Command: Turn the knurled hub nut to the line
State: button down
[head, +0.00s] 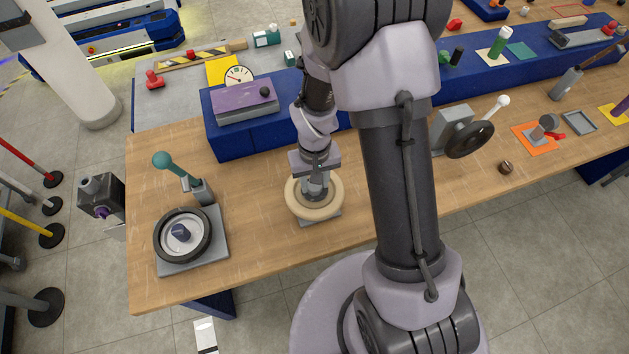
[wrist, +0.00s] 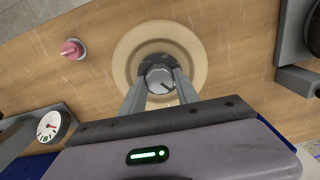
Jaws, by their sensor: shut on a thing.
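The knurled hub nut (wrist: 160,79) is a grey round piece at the middle of a cream wheel (wrist: 200,62). A short dark mark shows on its face, pointing to the lower right in the wrist view. My gripper (wrist: 160,84) is shut on the nut from both sides. In the head view my gripper (head: 317,188) points down into the centre of the cream wheel (head: 297,207), and the nut is hidden there. I cannot make out a separate line on the wheel or hub.
Left of the cream wheel, a black-rimmed wheel (head: 160,243) sits on a grey plate beside a teal-knobbed lever (head: 163,160). Behind are a blue riser with a purple block (head: 240,104) and a dial (head: 238,76). A pink knob (wrist: 73,49) stands near the wheel in the wrist view.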

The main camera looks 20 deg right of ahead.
jog(key=shift+n, duration=0.8)
jog(key=c, duration=0.9)
grip_release()
jog(key=shift+r, duration=0.15)
notch_tip(320, 180, up, 17)
jog(key=p, duration=0.3)
jog(key=shift+p, duration=0.4)
jog(key=shift+b, duration=0.35)
